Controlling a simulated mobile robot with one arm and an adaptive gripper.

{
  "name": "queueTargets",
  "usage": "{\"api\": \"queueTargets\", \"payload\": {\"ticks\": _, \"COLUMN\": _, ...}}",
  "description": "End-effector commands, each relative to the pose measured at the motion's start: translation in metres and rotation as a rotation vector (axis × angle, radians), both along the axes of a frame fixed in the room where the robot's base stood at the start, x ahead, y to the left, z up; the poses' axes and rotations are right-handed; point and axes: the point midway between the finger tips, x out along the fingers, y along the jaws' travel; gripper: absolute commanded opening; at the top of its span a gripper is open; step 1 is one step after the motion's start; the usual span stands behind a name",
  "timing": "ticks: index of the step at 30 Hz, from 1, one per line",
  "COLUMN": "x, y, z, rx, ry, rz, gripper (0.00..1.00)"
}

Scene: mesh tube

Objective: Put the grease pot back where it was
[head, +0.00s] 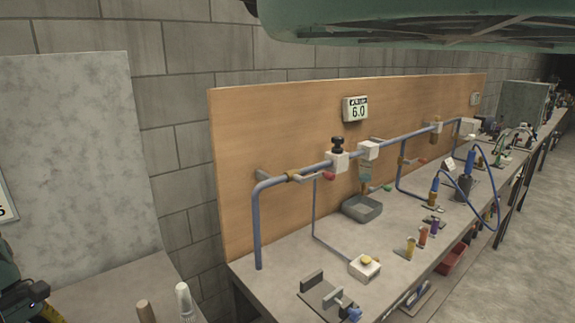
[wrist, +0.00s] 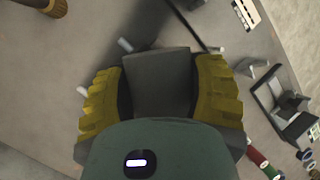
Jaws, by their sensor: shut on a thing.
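My gripper (wrist: 158,85) shows in the wrist view with its two yellow fingers on either side of a plain grey, flat-faced thing (wrist: 157,80). It is shut on this thing and holds it over a grey worktop. The held thing may be the grease pot, but no label or lid shows, so I cannot tell for sure.
The wrist view shows small white pegs (wrist: 125,45), a brown round thing (wrist: 45,6) and a dark bracket (wrist: 285,105) on the worktop. In the head view, a white nozzle bottle (head: 185,302) and a wooden handle (head: 146,312) stand left of a bench (head: 330,250) with blue piping.

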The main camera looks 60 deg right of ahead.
Motion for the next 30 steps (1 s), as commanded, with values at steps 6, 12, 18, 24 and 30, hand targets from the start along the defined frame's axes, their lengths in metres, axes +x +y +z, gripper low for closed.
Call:
{"api": "queueTargets", "payload": {"ticks": 6, "x": 0.001, "y": 0.002, "z": 0.006, "rx": 0.001, "ry": -0.001, "rz": -0.059, "gripper": 0.15}}
{"api": "queueTargets", "payload": {"ticks": 12, "x": 0.002, "y": 0.002, "z": 0.009, "rx": -0.005, "ry": -0.004, "rz": -0.085, "gripper": 0.15}}
{"api": "queueTargets", "payload": {"ticks": 18, "x": 0.002, "y": 0.004, "z": 0.013, "rx": -0.008, "ry": -0.005, "rz": -0.108, "gripper": 0.15}}
{"api": "queueTargets", "payload": {"ticks": 24, "x": 0.002, "y": 0.004, "z": 0.015, "rx": -0.014, "ry": -0.010, "rz": -0.131, "gripper": 0.15}}
{"api": "queueTargets", "payload": {"ticks": 30, "x": 0.004, "y": 0.006, "z": 0.020, "rx": -0.007, "ry": -0.004, "rz": -0.170, "gripper": 0.15}}
